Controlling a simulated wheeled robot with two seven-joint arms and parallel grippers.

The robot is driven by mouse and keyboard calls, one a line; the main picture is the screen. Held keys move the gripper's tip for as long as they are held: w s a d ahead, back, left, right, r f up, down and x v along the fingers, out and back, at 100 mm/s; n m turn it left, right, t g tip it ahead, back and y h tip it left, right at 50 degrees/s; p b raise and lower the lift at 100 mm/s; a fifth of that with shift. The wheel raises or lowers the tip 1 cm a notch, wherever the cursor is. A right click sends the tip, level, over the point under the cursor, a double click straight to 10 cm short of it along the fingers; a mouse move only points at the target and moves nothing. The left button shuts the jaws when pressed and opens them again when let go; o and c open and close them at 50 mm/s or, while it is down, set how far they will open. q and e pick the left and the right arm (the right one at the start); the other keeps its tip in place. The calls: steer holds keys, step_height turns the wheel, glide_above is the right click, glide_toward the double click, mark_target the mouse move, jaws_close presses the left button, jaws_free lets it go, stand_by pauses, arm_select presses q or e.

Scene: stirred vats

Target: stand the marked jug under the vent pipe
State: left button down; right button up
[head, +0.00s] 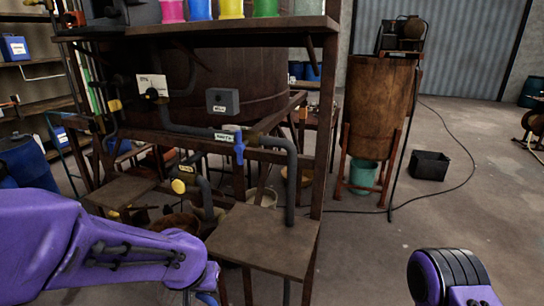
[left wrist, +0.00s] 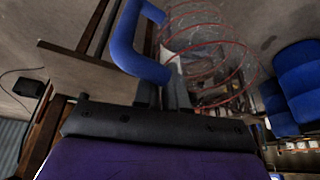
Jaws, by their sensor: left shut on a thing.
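My left gripper (left wrist: 172,88) is shut on the blue handle (left wrist: 142,48) of a clear jug with red rings (left wrist: 215,60). In the head view the gripper (head: 192,296) is at the bottom edge, mostly cut off, with a bit of blue beside it. A grey pipe (head: 291,185) with a blue valve handle bends down, its open end just above a small brown stand (head: 262,240). A second grey pipe (head: 206,195) comes down to its left. Their small labels are too blurred to read surely. The jug is apart from both pipes. My right gripper is out of view.
Another low stand (head: 120,190) is at the left. A rusty vat (head: 378,100) over a green bucket (head: 363,175) and a black crate (head: 430,165) stand behind.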

arm_select(q)
steer(key=a+f, duration=0.2)
steer(key=a, duration=0.1)
steer(key=a+f, duration=0.1)
steer(key=shift+w+a+f, duration=0.1)
steer(key=shift+w+a, duration=0.3)
steer(key=shift+s+d, duration=0.2)
steer(key=shift+d, duration=0.05)
steer(key=shift+w+a, duration=0.1)
